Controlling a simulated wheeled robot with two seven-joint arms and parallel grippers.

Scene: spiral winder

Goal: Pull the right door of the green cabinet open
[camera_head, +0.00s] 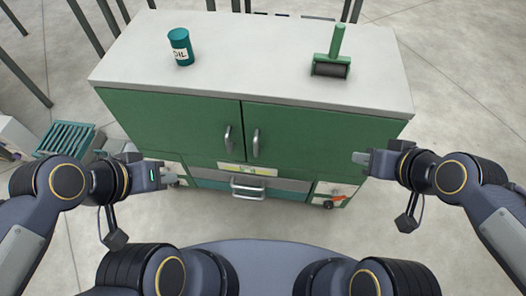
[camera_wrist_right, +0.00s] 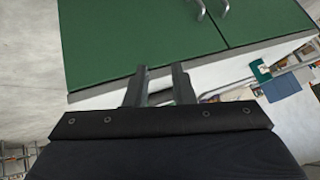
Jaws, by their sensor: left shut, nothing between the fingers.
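The green cabinet (camera_head: 175,122) stands in front of me with both doors shut. Its right door (camera_head: 320,137) has a silver upright handle (camera_head: 255,143) near the middle seam. The left door's handle (camera_head: 227,138) is just beside it. My right gripper (camera_head: 362,158) is in front of the right door's outer part, well to the right of its handle, and touches no handle. In the right wrist view its two fingers (camera_wrist_right: 159,72) are apart with nothing between them, and green door panels show beyond. My left gripper (camera_head: 171,180) is shut and empty, low before the left door.
Below the doors are drawers with a silver handle (camera_head: 248,186). A teal crate (camera_head: 66,139) is at the left. The floor to the right is clear.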

